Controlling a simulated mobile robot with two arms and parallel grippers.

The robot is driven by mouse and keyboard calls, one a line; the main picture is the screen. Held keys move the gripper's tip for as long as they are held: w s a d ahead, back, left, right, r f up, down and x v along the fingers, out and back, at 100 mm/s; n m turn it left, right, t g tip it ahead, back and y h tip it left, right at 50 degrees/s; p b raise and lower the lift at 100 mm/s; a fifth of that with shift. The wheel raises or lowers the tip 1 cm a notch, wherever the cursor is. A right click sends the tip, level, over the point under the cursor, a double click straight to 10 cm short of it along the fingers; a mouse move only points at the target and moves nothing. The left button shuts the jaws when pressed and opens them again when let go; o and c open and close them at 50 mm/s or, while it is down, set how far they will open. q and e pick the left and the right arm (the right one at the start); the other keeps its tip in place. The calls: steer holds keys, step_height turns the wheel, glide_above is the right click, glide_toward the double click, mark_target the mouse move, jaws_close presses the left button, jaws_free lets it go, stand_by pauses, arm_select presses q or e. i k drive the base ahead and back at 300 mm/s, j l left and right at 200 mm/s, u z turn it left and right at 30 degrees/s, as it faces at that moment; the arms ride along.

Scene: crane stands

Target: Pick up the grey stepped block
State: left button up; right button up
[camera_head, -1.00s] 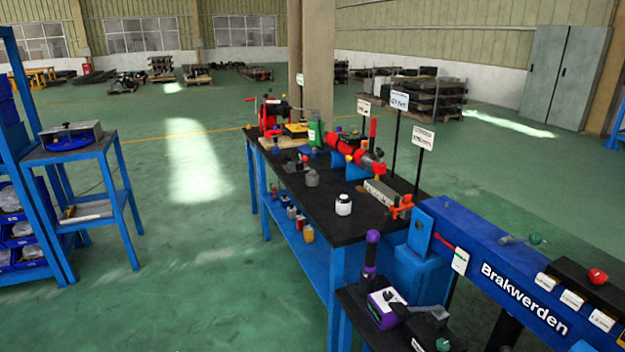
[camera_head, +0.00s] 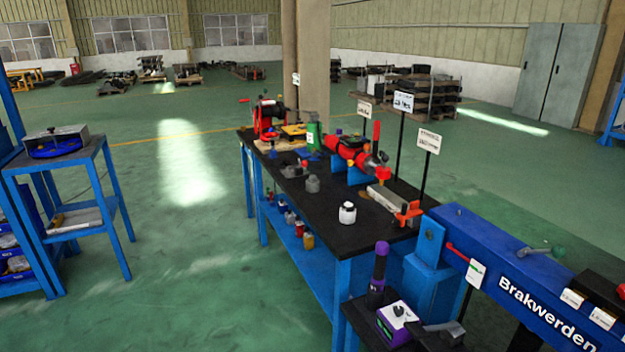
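A small grey block-like piece (camera_head: 312,184) stands on the black top of the long blue workbench (camera_head: 318,224), left of a white bottle with a dark cap (camera_head: 347,212). It may be the grey stepped block, but it is too small to make out steps. A darker piece (camera_head: 290,170) sits just behind it to the left. A long light grey bar (camera_head: 387,198) lies near the right edge of the bench, beside an orange-red part (camera_head: 409,212). Neither of my grippers is in view.
A blue beam marked "Brakwerden" (camera_head: 530,288) and a small dark stand with a purple box (camera_head: 396,322) fill the lower right. A red cylinder tool (camera_head: 352,153) and sign posts line the bench's far side. A blue side table (camera_head: 75,158) stands left. Green floor between is open.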

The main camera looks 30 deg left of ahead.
mark_target(312, 182)
steer(key=i+j, duration=0.15)
steer(key=j, duration=0.25)
steer(key=i+j+z, duration=0.1)
steer(key=j, duration=0.3)
steer(key=i+j, duration=0.2)
steer(key=j, duration=0.25)
steer(key=i+j+z, duration=0.1)
steer(key=j, duration=0.3)
steer(key=i+j, duration=0.2)
steer(key=j, duration=0.25)
steer(key=i+j+z, duration=0.1)
steer(key=j, duration=0.35)
steer(key=i+j, duration=0.1)
steer(key=j, duration=0.35)
steer(key=i+l+z, duration=0.05)
